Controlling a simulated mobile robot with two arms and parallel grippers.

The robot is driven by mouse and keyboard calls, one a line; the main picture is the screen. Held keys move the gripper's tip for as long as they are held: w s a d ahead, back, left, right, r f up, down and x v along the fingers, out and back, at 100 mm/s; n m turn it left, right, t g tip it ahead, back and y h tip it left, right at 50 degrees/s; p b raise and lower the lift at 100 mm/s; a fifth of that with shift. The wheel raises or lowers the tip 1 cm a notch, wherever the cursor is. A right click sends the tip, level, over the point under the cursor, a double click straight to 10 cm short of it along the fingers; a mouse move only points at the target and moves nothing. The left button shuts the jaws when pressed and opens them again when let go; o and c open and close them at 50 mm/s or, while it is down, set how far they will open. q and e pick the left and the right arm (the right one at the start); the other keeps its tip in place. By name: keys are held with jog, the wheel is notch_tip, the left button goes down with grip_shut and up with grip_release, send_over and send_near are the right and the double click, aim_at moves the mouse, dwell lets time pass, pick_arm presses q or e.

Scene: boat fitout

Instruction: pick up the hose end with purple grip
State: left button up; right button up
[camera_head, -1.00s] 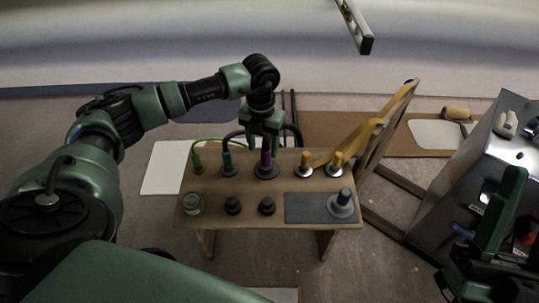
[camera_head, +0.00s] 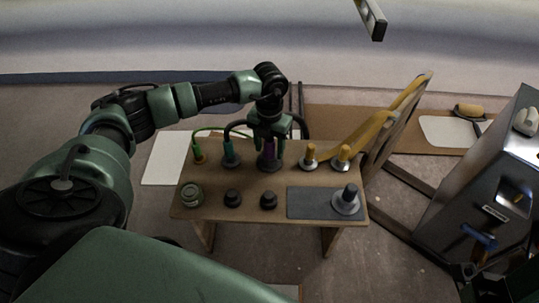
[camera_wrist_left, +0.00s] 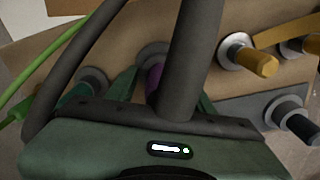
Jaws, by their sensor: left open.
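The hose end with purple grip (camera_head: 269,149) stands upright in a dark round base in the back row of the wooden bench (camera_head: 295,181). My left gripper (camera_head: 267,153) is above it and pointing down, its open fingers on either side of the purple grip. In the left wrist view the purple grip (camera_wrist_left: 154,82) shows between the green fingers, partly hidden by a thick dark hose. I cannot tell whether the fingers touch it.
Teal (camera_head: 230,153) and green (camera_head: 198,152) hose ends stand left of the purple one, yellow ones (camera_head: 309,156) right. Two dark knobs (camera_head: 233,198) and a grey mat (camera_head: 310,203) are in front. A metal cabinet (camera_head: 480,190) stands at the right.

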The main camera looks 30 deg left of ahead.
pick_arm(q)
jog(key=shift+f, duration=0.25)
grip_shut()
jog(key=shift+r, duration=0.1)
